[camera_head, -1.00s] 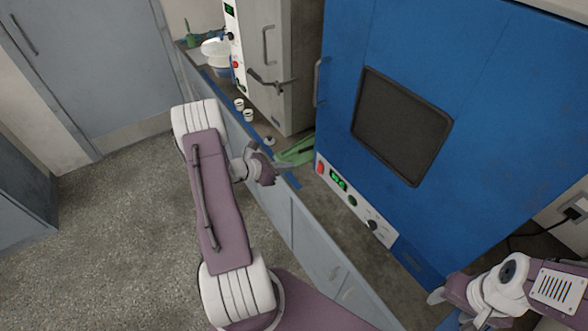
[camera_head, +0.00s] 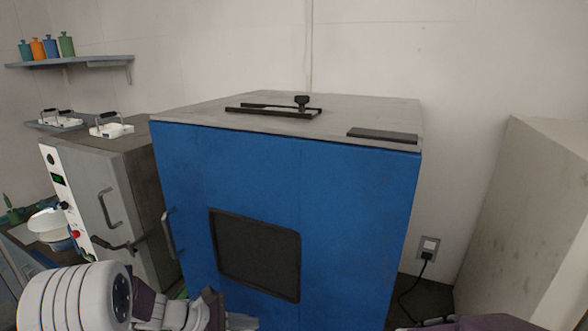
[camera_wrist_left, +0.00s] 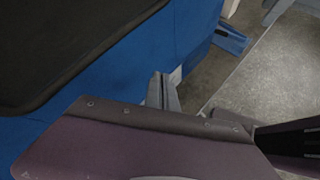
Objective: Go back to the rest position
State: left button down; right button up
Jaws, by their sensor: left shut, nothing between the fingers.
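My left arm comes in at the bottom left of the head view. Its gripper (camera_head: 243,321) is low in front of the blue cabinet (camera_head: 345,230), near the bottom edge of the picture. In the left wrist view the left gripper's fingers (camera_wrist_left: 163,92) are together with nothing between them, and the blue cabinet front (camera_wrist_left: 110,85) is behind them. I cannot tell the gap to the cabinet. A purple part of mine shows at the bottom right of the head view; my right gripper is not in view.
A grey metal cabinet (camera_head: 130,210) with handles and a control strip stands left of the blue cabinet. A white bowl (camera_head: 47,222) is at the far left. A shelf (camera_head: 75,62) holds several bottles. A pale block (camera_head: 535,220) stands at the right. A wall socket (camera_head: 428,246) has a cable.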

pick_arm(q)
jog(key=s+d+f+m+g+y, duration=0.1)
jog(key=s+d+m+g+y, duration=0.1)
jog(key=s+m, duration=0.4)
jog(key=s+d+m+g+y, duration=0.2)
jog(key=s+m+g, duration=0.15)
jog(key=s, duration=0.45)
jog(key=s+a+f+m+t+y, duration=0.1)
jog(key=s+a+f+m+y, duration=0.2)
jog(key=a+m, duration=0.6)
jog(key=shift+a+t+y, duration=0.35)
jog(key=shift+a+y, duration=0.1)
jog(key=shift+y, duration=0.65)
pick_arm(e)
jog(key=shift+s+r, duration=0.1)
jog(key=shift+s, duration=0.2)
pick_arm(q)
jog(key=shift+w, duration=0.1)
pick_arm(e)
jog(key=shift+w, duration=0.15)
pick_arm(q)
jog(key=shift+d, duration=0.1)
